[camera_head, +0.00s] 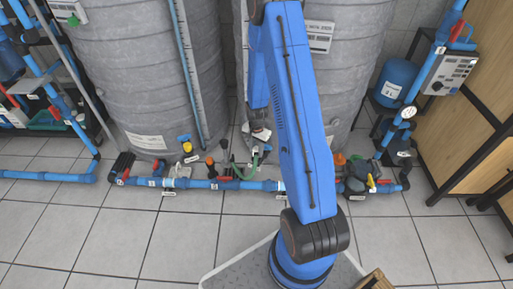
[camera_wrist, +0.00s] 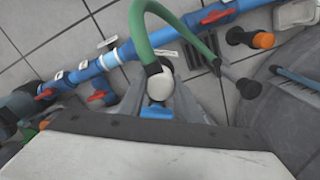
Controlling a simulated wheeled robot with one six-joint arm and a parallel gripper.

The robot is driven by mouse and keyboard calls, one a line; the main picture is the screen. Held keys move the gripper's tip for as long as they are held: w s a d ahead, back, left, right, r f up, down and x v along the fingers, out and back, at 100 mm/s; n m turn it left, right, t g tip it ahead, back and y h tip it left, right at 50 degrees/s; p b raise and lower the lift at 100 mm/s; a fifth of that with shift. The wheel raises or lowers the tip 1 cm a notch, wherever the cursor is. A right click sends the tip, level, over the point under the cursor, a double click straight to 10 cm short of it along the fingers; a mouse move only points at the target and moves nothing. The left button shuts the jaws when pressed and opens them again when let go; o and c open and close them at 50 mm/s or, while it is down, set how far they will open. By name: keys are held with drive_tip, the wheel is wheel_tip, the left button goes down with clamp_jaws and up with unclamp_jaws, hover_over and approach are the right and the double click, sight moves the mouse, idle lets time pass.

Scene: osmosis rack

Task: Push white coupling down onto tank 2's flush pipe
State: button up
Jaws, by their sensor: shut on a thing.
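My gripper (camera_wrist: 160,92) is shut on the white coupling (camera_wrist: 160,80), with its grey fingers on either side. In the head view my gripper (camera_head: 257,137) is low between the two big grey tanks, partly behind my arm. The green hose (camera_head: 245,172) hangs beneath it. Tank 2's flush pipe cannot be picked out for certain.
A blue pipe (camera_head: 200,184) with red-handled valves runs along the floor before the grey tanks (camera_head: 150,75). An orange-capped stub (camera_wrist: 263,40) and a grey pipe with a dark end (camera_wrist: 249,88) stand nearby. The tiled floor (camera_head: 90,235) in front is clear.

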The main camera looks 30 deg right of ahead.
sight(256, 148)
drive_tip(key=shift+f, duration=0.5)
drive_tip(key=shift+f, duration=0.35)
idle(1.7)
drive_tip(key=o, duration=1.1)
drive_tip(key=shift+c, duration=0.2)
wheel_tip(256, 148, up, 17)
drive_tip(key=shift+r, duration=0.15)
